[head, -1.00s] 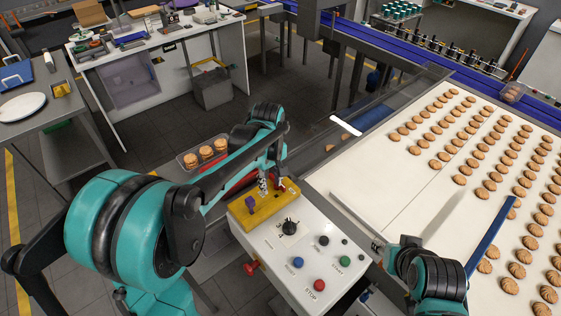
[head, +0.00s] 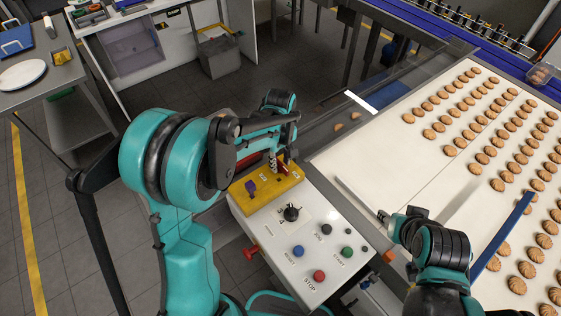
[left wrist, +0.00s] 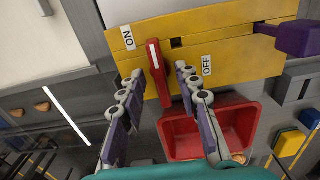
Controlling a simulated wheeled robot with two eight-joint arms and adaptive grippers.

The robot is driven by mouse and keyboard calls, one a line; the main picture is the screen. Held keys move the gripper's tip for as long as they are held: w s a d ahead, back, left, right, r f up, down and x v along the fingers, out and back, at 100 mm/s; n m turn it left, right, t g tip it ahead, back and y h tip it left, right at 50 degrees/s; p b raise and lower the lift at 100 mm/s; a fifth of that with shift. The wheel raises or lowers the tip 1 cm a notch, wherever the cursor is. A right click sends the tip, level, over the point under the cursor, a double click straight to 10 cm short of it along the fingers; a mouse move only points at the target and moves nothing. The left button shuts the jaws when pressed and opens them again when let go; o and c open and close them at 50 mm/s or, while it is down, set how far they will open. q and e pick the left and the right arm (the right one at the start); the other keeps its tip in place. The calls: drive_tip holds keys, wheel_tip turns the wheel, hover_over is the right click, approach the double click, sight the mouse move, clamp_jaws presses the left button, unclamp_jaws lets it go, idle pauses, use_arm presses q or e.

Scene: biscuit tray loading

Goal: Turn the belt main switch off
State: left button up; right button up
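The belt main switch is a red lever (left wrist: 158,75) with a white stripe on a yellow panel (left wrist: 225,58). In the left wrist view it stands close to the ON label (left wrist: 128,38), apart from the OFF label (left wrist: 207,65). The red lever also shows in the head view (head: 283,167), partly hidden by my gripper. My left gripper (left wrist: 160,72) is open, with one finger on each side of the lever and gaps showing. My right gripper (head: 384,216) is near the white belt's front-left edge; its fingers are too small to read.
A purple knob (left wrist: 295,38) sits on the same panel. The control box (head: 310,240) below carries a black rotary knob (head: 291,212), buttons and a red side knob (head: 251,251). A red bin (left wrist: 240,112) lies beyond the fingers.

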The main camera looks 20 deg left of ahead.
use_arm(q)
clamp_jaws()
drive_tip(key=shift+m, duration=0.3)
drive_tip(key=m+b, duration=0.1)
drive_tip(key=m, duration=0.2)
drive_tip(key=shift+m, duration=0.4)
drive_tip(key=m, duration=0.4)
drive_tip(key=shift+b, duration=0.3)
drive_tip(key=m, duration=0.5)
drive_tip(key=shift+m+b, duration=0.4)
drive_tip(key=shift+m, duration=1.8)
